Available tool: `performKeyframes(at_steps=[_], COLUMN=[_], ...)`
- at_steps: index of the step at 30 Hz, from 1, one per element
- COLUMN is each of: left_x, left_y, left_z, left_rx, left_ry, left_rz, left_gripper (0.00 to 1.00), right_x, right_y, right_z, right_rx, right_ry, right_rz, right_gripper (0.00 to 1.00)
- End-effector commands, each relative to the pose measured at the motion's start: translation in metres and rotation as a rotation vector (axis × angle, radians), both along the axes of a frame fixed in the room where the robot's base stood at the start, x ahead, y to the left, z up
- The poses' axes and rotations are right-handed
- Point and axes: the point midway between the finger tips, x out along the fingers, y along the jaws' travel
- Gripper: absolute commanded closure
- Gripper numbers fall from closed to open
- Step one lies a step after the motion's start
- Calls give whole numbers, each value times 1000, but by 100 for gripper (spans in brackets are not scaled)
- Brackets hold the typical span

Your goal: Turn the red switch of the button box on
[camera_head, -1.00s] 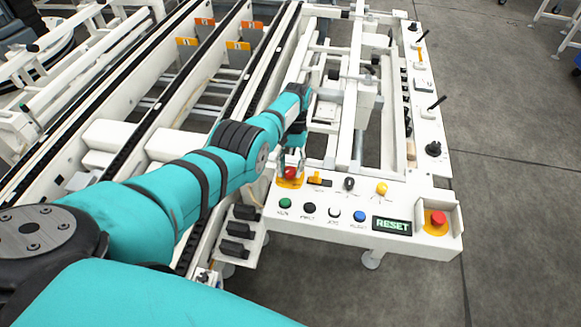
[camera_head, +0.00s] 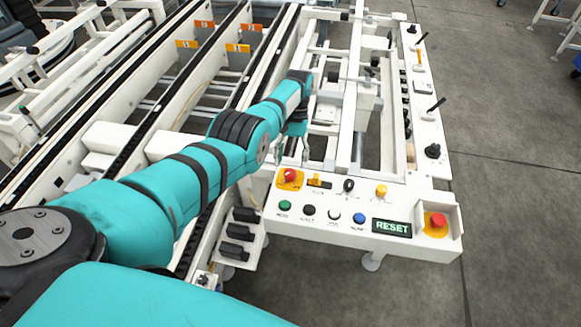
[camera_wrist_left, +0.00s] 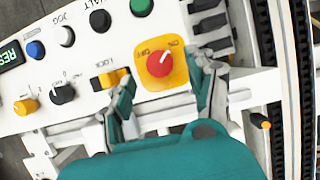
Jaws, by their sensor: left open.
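The red switch (camera_head: 290,175) is a round knob on a yellow plate at the left end of the white button box (camera_head: 263,205). In the left wrist view the red switch (camera_wrist_left: 159,64) has a white mark slanting toward the ON label, with OFF on the other side. My right gripper is not in view.
Near the switch are an orange lock switch (camera_head: 319,183), a black knob (camera_head: 348,185) and a yellow knob (camera_head: 381,190). A row of push buttons, a RESET display (camera_head: 391,226) and a red emergency button (camera_head: 437,219) lie in front and right. Conveyor rails run on the left.

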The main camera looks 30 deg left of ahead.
Motion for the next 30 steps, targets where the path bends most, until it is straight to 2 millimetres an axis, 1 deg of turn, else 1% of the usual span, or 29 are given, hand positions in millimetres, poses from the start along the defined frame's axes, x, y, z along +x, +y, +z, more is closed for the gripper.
performKeyframes(at_steps=[1, 3, 8, 24, 26, 30], left_x=[4, 8, 12, 13, 13, 13], left_y=[1, 2, 4, 4, 4, 4], left_z=[10, 19, 32, 34, 39, 64], left_rx=[0, 0, 0, -1, -1, -1], left_ry=[-1, 0, 1, 2, 1, 1], left_rz=[0, 0, 0, 0, -1, -1], left_gripper=[43, 43, 43, 43, 43, 43], right_x=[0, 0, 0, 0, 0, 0], right_y=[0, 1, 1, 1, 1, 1], right_z=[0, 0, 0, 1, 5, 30], right_rx=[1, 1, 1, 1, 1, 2], right_ry=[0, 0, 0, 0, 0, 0], right_rz=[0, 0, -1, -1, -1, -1], right_gripper=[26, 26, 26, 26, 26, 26])
